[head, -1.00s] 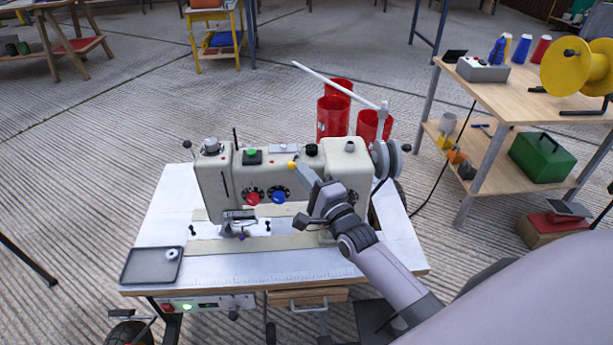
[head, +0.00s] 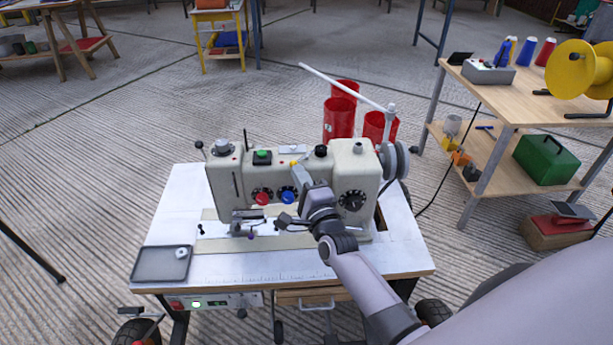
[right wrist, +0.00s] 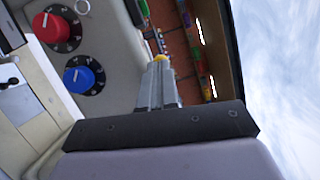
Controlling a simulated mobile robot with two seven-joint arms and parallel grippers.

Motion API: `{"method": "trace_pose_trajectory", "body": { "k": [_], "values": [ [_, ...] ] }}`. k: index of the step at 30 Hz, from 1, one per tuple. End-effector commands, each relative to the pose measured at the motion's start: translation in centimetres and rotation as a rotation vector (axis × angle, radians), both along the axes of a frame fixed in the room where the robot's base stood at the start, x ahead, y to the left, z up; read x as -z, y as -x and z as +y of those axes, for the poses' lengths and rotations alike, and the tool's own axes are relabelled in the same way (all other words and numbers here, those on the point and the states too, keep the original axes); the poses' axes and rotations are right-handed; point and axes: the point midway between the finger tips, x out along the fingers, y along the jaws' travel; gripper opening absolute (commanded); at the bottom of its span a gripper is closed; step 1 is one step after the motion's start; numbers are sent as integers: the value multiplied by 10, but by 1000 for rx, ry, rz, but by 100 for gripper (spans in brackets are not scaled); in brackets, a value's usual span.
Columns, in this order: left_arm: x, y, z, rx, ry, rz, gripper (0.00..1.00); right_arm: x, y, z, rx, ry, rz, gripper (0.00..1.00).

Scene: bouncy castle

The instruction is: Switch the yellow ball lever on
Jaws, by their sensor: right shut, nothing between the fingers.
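The yellow ball (head: 293,163) of the lever shows small at the upper front of the cream sewing machine (head: 225,180), just above the blue dial. My right gripper (head: 297,169) is shut and empty, with its tips right at the ball. In the right wrist view, the ball (right wrist: 160,57) peeks out just beyond the closed fingertips (right wrist: 158,64). The fingers hide the lever's stem, and I cannot tell whether they touch the ball. My left gripper is not in view.
A red dial (head: 261,198) and a blue dial (head: 288,195) are on the machine's front. A small tray (head: 160,264) lies on the white table (head: 260,268). Red spools (head: 339,118) stand behind. A wooden shelf table (head: 500,100) is at right.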

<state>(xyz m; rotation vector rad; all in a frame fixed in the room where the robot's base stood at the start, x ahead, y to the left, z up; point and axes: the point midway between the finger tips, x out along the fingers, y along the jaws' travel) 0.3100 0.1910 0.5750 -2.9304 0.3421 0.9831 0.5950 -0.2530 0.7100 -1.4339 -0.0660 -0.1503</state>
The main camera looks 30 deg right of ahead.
Motion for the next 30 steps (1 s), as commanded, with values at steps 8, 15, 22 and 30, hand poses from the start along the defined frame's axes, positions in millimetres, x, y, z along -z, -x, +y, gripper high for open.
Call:
{"method": "trace_pose_trajectory", "body": {
  "k": [8, 15, 22, 30],
  "values": [
    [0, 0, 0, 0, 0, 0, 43, 0, -1, 2, -1, 2, 0, 0],
    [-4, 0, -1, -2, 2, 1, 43, 2, 16, 3, -1, 1, 3, 0],
    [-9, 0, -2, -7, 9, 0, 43, 6, 48, 5, -1, 1, 2, 0],
    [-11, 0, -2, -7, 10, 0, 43, 9, 68, 6, -1, 2, 0, 0]
  ]
}}
